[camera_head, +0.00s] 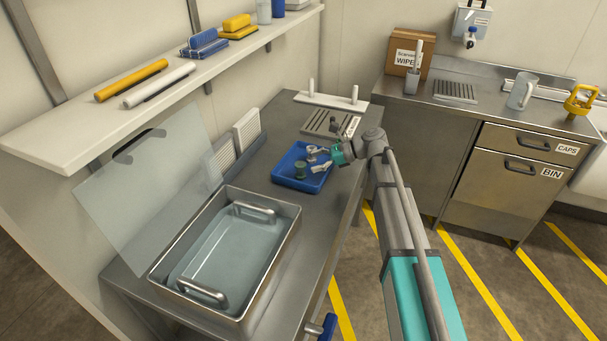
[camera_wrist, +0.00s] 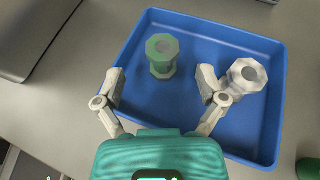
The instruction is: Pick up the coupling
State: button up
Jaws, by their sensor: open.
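Two fittings stand in a blue tray (camera_head: 285,178), which also fills the middle of the wrist view (camera_wrist: 215,30). One is a green, flanged, spool-shaped fitting (camera_wrist: 162,57), seen in the head view too (camera_head: 301,166). The other is a pale grey fitting with a faceted rim and a round hole (camera_wrist: 247,76). I cannot tell from looks alone which one is the coupling. My gripper (camera_head: 317,160) is open and empty over the tray. In the wrist view its fingertips (camera_wrist: 160,83) lie either side of the green fitting's line, and the right finger is close to the grey fitting.
A slotted metal rack (camera_head: 318,124) and a white stand with two pegs (camera_head: 330,101) are behind the tray. A deep steel basin (camera_head: 290,215) with a handled clear container is in front. A shelf (camera_head: 60,150) overhangs the left. A green thing (camera_wrist: 309,169) shows at the wrist view's edge.

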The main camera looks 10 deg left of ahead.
aim_at(303, 165)
dwell(0.3)
jog(key=shift+b+x, duration=0.95)
jog(key=shift+x, duration=1.65)
jog(key=shift+w, duration=0.1)
jog(key=c, duration=1.1)
